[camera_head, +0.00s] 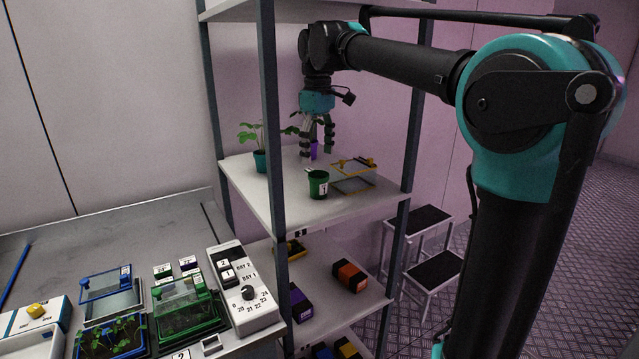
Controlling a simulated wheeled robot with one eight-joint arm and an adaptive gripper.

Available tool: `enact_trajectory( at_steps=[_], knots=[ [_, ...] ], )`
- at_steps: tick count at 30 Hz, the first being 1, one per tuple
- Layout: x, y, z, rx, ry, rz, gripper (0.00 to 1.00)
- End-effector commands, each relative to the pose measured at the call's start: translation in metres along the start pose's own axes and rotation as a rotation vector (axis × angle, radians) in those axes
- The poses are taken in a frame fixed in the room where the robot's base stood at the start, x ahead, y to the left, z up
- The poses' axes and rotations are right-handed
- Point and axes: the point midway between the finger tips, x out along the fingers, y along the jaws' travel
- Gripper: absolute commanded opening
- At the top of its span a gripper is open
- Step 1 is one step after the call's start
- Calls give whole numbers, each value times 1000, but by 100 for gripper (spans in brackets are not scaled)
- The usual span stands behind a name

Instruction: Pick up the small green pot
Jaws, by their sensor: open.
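The small green pot (318,185) stands upright on the rack's upper shelf (288,210), near its front edge, with a white label on its side. A thin light piece shows at its rim. My gripper (318,156) points down over the same shelf, behind the green pot and above it in the picture. Its fingers are open. A purple pot (314,150) shows partly behind and between the fingers; I cannot tell whether they touch it. A teal pot with a seedling (260,161) stands to the left.
A dark rack post (270,120) rises in front on the left. Lower shelves hold dark boxes (349,276). A bench with trays and a dial unit (243,290) is at left.

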Motion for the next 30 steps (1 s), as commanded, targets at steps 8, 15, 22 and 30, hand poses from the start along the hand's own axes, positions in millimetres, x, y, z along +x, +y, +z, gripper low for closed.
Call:
enact_trajectory(
  at_steps=[8, 15, 22, 30],
  knots=[
    [26, 1, 0, 0, 0, 0, 72],
    [58, 4, 1, 1, 0, 0, 72],
    [74, 4, 2, 0, 0, 0, 72],
    [74, 4, 2, 0, 0, 0, 61]
  ],
)
